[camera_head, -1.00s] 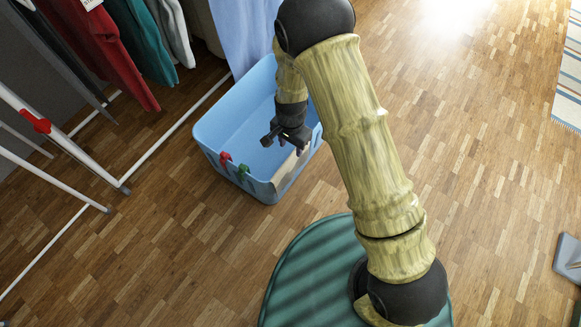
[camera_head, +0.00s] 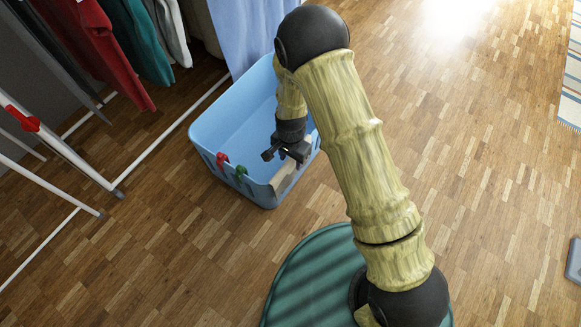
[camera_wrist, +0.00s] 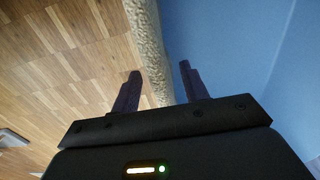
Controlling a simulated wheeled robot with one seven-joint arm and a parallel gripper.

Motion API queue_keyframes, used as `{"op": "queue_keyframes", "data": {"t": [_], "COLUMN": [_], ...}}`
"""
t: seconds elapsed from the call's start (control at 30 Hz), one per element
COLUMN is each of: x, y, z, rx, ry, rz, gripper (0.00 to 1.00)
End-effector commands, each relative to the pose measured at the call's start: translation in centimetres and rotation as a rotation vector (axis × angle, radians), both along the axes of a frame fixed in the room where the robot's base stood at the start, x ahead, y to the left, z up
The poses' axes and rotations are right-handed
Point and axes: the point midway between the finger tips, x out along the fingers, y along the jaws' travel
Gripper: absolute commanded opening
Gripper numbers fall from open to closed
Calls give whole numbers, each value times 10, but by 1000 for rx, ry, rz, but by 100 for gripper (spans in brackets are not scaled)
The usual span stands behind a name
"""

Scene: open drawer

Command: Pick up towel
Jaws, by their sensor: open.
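A beige towel (camera_head: 283,178) hangs over the near right rim of the blue basket (camera_head: 228,185). In the wrist view the towel (camera_wrist: 149,45) is a fuzzy strip along the rim, with wooden floor on its left and the basket's blue inside on its right. My gripper (camera_head: 284,156) is open just above the towel. In the wrist view the fingers of my gripper (camera_wrist: 160,72) stand on either side of the strip, the left one closer to it. I cannot tell whether they touch it. My arm hides part of the basket's right side.
A red peg (camera_head: 221,158) and a green peg (camera_head: 240,172) are clipped on the basket's near rim. A white drying rack (camera_head: 70,155) stands at the left. The wooden floor at the right is mostly clear.

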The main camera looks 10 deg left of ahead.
Motion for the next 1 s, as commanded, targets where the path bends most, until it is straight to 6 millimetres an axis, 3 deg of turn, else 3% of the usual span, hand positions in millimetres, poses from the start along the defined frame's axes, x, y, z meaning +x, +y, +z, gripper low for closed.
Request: {"op": "queue_keyframes", "data": {"t": [0.03, 0.37, 0.97, 1.0], "x": [-1, -3, -3, -3], "y": [0, 0, 0, 0], "z": [-11, -43, -43, -43], "rx": [0, -1, 0, 0], "ry": [0, 1, 0, 0], "rz": [1, -1, 0, 0], "gripper": [45, 45, 45, 39]}}
